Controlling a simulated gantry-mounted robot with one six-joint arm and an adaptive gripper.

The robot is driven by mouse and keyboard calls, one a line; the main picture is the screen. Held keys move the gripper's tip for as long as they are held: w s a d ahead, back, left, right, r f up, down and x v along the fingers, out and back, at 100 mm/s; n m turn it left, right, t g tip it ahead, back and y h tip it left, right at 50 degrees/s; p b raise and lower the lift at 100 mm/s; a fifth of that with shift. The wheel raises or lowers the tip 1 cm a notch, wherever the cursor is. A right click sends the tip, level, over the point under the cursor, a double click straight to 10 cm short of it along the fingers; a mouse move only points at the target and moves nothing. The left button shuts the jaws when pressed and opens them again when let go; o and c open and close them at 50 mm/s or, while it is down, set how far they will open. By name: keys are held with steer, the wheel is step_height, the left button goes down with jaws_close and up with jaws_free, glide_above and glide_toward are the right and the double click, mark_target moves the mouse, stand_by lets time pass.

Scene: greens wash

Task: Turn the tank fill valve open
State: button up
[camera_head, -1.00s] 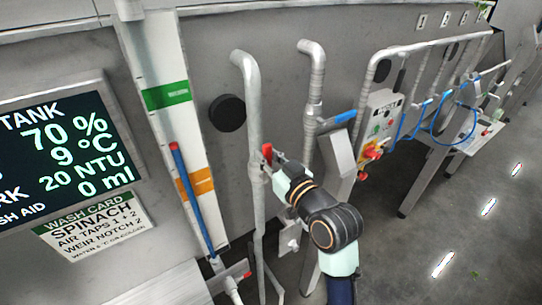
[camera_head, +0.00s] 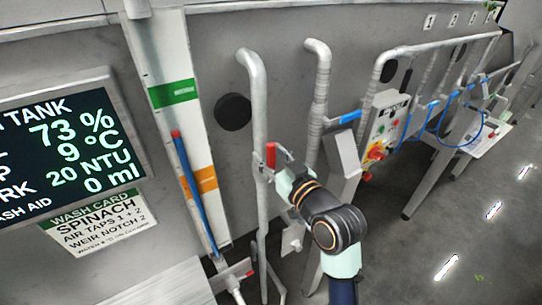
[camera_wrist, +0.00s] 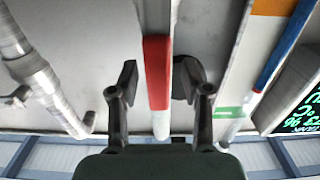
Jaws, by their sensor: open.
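The fill valve's red lever (camera_head: 271,156) is on a grey vertical pipe (camera_head: 260,110) in front of the tank wall, and stands upright, in line with the pipe. My gripper (camera_head: 280,160) is right at the lever in the head view. In the wrist view the red lever (camera_wrist: 157,75) with its pale tip lies between the two spread fingers of my gripper (camera_wrist: 160,95), with a gap on both sides. The valve body is hidden behind my gripper. The tank display (camera_head: 70,150) reads 73 %, 9 °C, 20 NTU and 0 ml.
A second bent pipe (camera_head: 318,90) and a control box (camera_head: 384,130) with coloured buttons stand to the right of my arm. A blue, red-tipped tube (camera_head: 192,185) runs along the white gauge strip (camera_head: 165,60) to the left. A wash card (camera_head: 100,222) hangs below the display.

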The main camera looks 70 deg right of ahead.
steer(key=v, duration=1.2)
steer(key=shift+w+a, duration=0.1)
steer(key=w+a+n+y+p, duration=0.4)
steer(key=w+a+y+p, duration=0.15)
steer(key=w+a, duration=1.05)
steer(key=a+f+n+g+y+p, duration=0.1)
steer(key=a+f+n+y+p, duration=0.2)
steer(key=a, duration=1.8)
steer(key=shift+f+g+y, duration=0.15)
steer(key=shift+g+y, duration=0.25)
steer(key=shift+y, duration=0.75)
